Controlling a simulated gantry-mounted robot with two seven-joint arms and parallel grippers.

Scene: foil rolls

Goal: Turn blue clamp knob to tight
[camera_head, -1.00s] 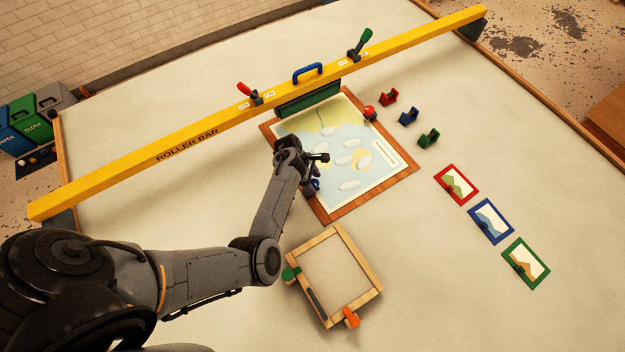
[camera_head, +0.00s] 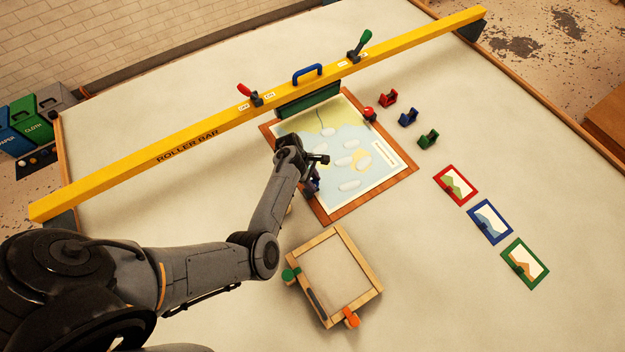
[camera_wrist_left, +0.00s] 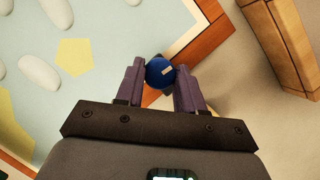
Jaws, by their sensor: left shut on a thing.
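The blue clamp knob (camera_wrist_left: 160,72) is round with a pale mark on its top. In the left wrist view it sits between the two purple fingers of my left gripper (camera_wrist_left: 160,78), which is shut on it. The knob is at the edge of the wood-framed map board (camera_head: 352,213). In the head view my left gripper (camera_head: 311,186) is at the board's lower left edge, and my wrist mostly hides the knob. My right gripper is not in view.
A red clamp knob (camera_head: 369,114) is at the board's right corner. A yellow roller bar (camera_head: 190,143) spans the table behind. A wooden tray (camera_head: 370,297) lies in front. Small red (camera_head: 389,98), blue (camera_head: 409,117) and green (camera_head: 428,139) holders stand to the right.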

